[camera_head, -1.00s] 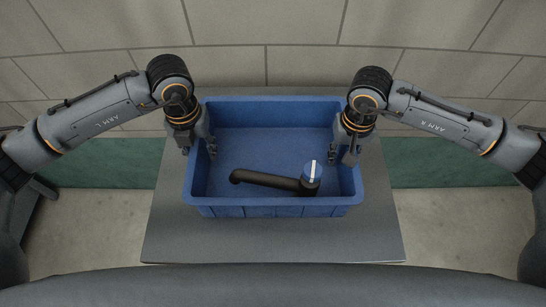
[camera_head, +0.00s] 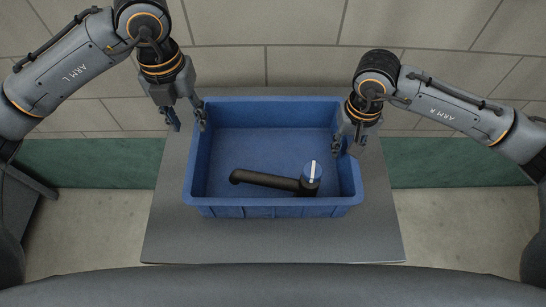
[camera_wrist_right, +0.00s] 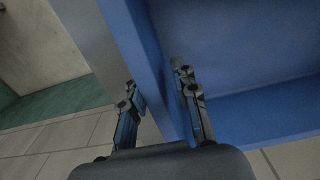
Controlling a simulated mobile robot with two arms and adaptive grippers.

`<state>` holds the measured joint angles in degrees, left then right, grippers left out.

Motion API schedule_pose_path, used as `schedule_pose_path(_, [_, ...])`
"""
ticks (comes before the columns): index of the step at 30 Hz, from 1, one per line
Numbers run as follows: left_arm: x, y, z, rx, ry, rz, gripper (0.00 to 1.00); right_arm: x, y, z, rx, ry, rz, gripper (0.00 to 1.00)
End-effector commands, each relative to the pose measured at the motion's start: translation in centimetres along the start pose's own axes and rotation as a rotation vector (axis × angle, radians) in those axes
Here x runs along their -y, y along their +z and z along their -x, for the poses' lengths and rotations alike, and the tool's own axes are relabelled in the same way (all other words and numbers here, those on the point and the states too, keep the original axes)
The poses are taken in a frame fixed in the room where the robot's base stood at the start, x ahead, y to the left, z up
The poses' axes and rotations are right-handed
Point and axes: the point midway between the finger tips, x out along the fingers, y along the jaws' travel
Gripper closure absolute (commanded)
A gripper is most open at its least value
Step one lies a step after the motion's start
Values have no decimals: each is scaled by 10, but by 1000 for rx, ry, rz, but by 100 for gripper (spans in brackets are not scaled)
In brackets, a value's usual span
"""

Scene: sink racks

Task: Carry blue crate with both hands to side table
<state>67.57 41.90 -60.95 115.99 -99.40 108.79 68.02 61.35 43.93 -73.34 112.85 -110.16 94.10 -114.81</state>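The blue crate (camera_head: 270,211) sits upright on a grey table (camera_head: 270,240). My left gripper (camera_head: 187,123) is open and empty, raised near the crate's left wall at the back. My right gripper (camera_head: 348,150) is open at the crate's right wall. In the right wrist view, the right gripper's fingers (camera_wrist_right: 160,112) are spread, with the blue crate wall (camera_wrist_right: 150,60) running between them. I cannot tell if they touch it.
A tiled wall (camera_head: 265,65) stands behind the table. A green band (camera_head: 440,163) runs along the wall's foot. A dark grey piece of furniture (camera_head: 30,195) stands at the far left.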

Motion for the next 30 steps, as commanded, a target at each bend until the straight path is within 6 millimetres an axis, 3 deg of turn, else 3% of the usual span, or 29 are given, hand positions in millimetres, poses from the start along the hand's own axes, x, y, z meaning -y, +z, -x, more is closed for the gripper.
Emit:
schedule_pose_path(6, [0,0,0,0,0,0,61,0,-1,49,-5,-1,1,71])
schedule_pose_path(12, [0,0,0,0,0,0,61,0,-1,78,-2,0,1,71])
schedule_pose_path(30, [0,0,0,0,0,0,61,0,0,85,0,0,1,71])
